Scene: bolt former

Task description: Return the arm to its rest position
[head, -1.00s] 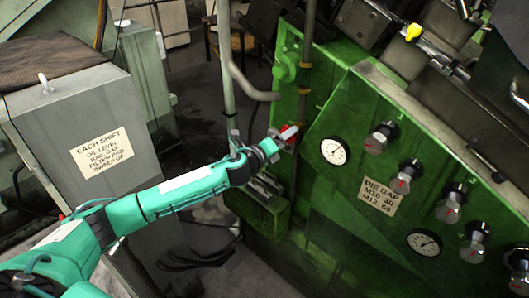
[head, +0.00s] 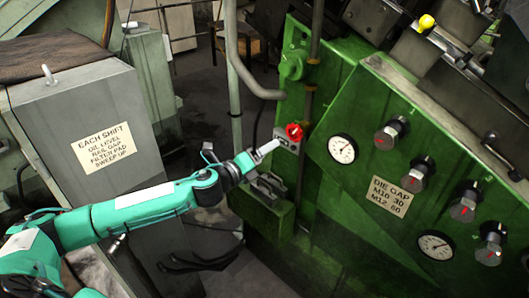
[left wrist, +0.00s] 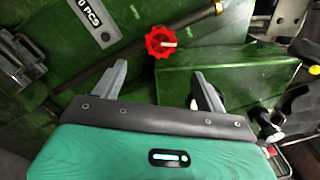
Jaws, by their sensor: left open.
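My left arm, teal, comes in from the left in the head view. Its gripper (head: 266,149) is just left of a red handwheel (head: 294,131) on the green machine (head: 340,95). In the left wrist view the two grey fingers of my left gripper (left wrist: 158,88) stand wide apart with nothing between them. The red handwheel (left wrist: 161,42) is there ahead of the fingertips, apart from them. My right gripper is in neither view.
The machine's panel carries dials such as a gauge (head: 342,149) and several knobs with red marks. A vertical pipe (head: 233,70) rises behind the gripper. Dark floor shows between cabinet and machine.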

